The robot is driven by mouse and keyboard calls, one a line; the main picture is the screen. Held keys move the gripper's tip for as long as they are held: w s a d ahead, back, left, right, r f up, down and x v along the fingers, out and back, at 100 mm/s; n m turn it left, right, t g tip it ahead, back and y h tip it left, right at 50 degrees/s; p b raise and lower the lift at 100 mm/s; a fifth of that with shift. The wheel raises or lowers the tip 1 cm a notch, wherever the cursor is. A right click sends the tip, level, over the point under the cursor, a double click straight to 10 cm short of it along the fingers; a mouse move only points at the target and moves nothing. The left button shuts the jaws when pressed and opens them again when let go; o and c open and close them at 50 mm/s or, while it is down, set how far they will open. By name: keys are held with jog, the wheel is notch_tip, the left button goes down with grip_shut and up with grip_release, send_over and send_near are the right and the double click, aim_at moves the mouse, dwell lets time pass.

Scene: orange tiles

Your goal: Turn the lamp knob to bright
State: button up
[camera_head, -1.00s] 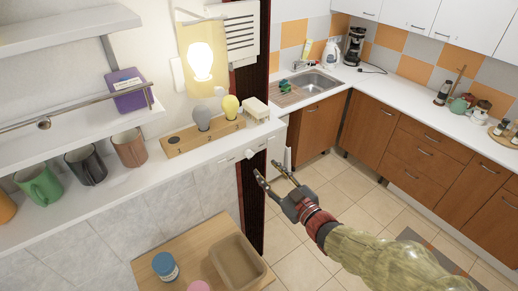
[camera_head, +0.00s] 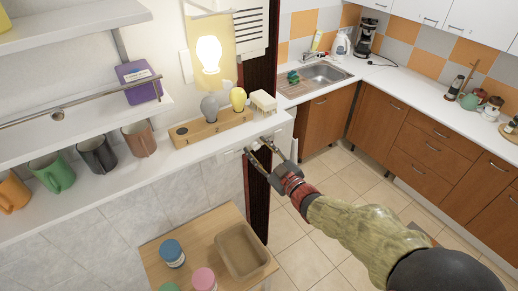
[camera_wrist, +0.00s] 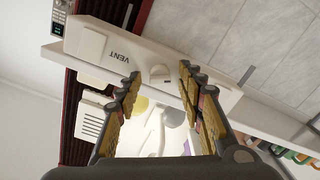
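The lamp (camera_head: 208,52) hangs on the wall with its bulb glowing in a yellowish shade. In the wrist view, a round white knob (camera_wrist: 160,75) with a dark notch sits on a white panel (camera_wrist: 75,25), near the word VENT. My gripper (camera_head: 259,146) is at the shelf's front edge in the head view. It also shows in the wrist view (camera_wrist: 159,72), open, with one finger on each side of the knob. I cannot tell whether the fingers touch it. In the head view my fingers hide the knob.
Several mugs stand left. Below, a small table (camera_head: 205,232) holds jars and a tray (camera_head: 240,250).

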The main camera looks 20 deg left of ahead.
jog(key=c, duration=0.3)
grip_shut()
dwell(0.3)
